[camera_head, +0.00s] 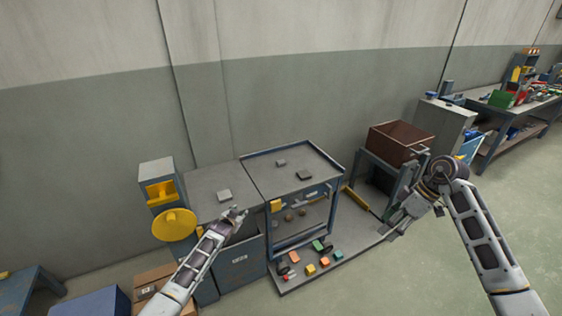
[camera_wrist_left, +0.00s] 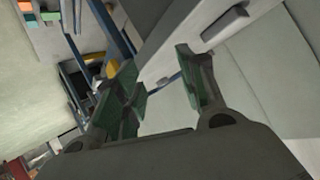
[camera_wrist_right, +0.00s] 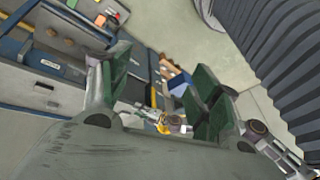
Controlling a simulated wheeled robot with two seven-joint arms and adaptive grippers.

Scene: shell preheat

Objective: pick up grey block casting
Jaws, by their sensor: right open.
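A light grey block (camera_head: 224,195) lies on the grey top of the left cabinet (camera_head: 205,183). Two darker grey pieces, one at the back (camera_head: 281,162) and one nearer (camera_head: 304,175), lie on the cart's tray top. I cannot tell for sure which is the casting. My left gripper (camera_head: 236,214) is just in front of the light block, apart from it. In the left wrist view its fingers (camera_wrist_left: 160,85) are apart and empty, with a grey block (camera_wrist_left: 226,22) beyond them. My right gripper (camera_head: 388,230) is open and empty, out to the right of the cart.
The blue cart (camera_head: 268,205) has a raised rim. Several coloured blocks (camera_head: 310,268) lie on the low platform below. A yellow round disc (camera_head: 175,224) stands left of the cabinet. A brown box (camera_head: 400,143) stands on a bench at right. Floor at right is clear.

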